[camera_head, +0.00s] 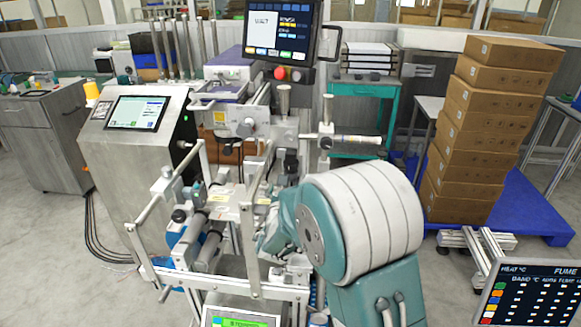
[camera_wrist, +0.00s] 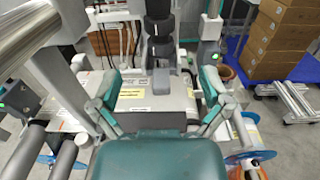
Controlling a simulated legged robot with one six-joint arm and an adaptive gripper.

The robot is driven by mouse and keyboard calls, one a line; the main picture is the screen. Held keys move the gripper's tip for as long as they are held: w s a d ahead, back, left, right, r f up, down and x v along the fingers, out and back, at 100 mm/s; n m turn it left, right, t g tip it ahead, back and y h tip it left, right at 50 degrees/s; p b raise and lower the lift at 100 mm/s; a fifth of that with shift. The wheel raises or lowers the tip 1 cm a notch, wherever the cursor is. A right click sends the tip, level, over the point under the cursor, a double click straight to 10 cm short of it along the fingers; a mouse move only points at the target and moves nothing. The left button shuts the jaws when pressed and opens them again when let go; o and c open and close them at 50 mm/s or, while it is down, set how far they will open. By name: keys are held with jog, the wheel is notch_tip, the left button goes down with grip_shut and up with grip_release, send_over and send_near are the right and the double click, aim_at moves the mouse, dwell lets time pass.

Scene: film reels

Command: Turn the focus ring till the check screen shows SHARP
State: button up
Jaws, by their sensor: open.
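My gripper (camera_wrist: 161,80) is open in the wrist view, its two teal fingers spread on either side of a grey block with labels. A dark stepped cylinder (camera_wrist: 159,28), which may carry the focus ring, stands beyond the fingertips, apart from them. I cannot make out the ring itself for certain. In the head view my gripper is mostly hidden behind my arm, among the machine's rails. A black monitor (camera_head: 262,24) above the machine shows a white panel with a word that looks like WAIT. I cannot tell surely whether it is the check screen.
Metal rails and rollers of the machine (camera_head: 145,215) stand close around my arm. Blue reels (camera_wrist: 250,156) flank the gripper low down. A small green display (camera_head: 241,321) sits below. Stacked cartons (camera_head: 487,125) stand on a blue pallet at right. A dark panel (camera_head: 530,295) fills the lower right.

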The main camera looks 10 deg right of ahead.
aim_at(290, 168)
jog(key=x, duration=1)
jog(key=shift+w, duration=0.35)
jog(key=shift+d, duration=0.1)
jog(key=c, duration=1.2)
